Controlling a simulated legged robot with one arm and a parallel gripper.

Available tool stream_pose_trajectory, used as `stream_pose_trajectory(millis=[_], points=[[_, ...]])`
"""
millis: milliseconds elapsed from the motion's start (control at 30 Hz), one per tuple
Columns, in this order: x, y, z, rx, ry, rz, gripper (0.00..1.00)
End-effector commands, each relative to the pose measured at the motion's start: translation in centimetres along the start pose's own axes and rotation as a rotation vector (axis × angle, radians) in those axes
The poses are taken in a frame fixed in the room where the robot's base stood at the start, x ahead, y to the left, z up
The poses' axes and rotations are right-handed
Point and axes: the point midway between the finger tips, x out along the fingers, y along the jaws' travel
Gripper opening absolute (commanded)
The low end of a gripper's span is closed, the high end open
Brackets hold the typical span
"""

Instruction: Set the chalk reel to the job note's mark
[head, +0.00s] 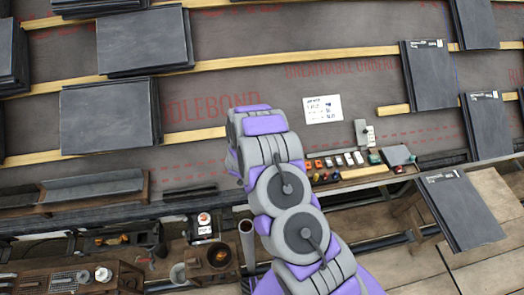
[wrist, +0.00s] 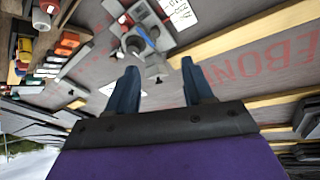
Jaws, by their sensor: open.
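A grey device with a round knob and a blue strip, which looks like the chalk reel (wrist: 138,38), shows past my fingertips in the wrist view. Its setting cannot be read. In the head view my arm seems to hide it. A white note with small text, likely the job note (head: 323,109), lies on the dark underlay. A white sheet, likely the same note (wrist: 135,89), shows partly behind my left finger in the wrist view. My gripper (wrist: 160,76) is open and empty, its fingers apart and short of the device.
A printed white card (wrist: 179,13) is beside the device. A row of small coloured blocks (head: 335,162) sits on the ledge, with a grey upright item (head: 364,132) above. Slates (head: 430,75) and wooden battens (head: 300,60) cover the roof. A cluttered tool tray (head: 75,278) is at lower left.

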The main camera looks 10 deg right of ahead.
Motion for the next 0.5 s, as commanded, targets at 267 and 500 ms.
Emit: stream_pose_trajectory(millis=[267,500], points=[[3.2,0.5,-0.3,0.007,0.007,0.003,0.52],[7.0,-0.1,0.1,0.000,0.009,0.007,0.52]])
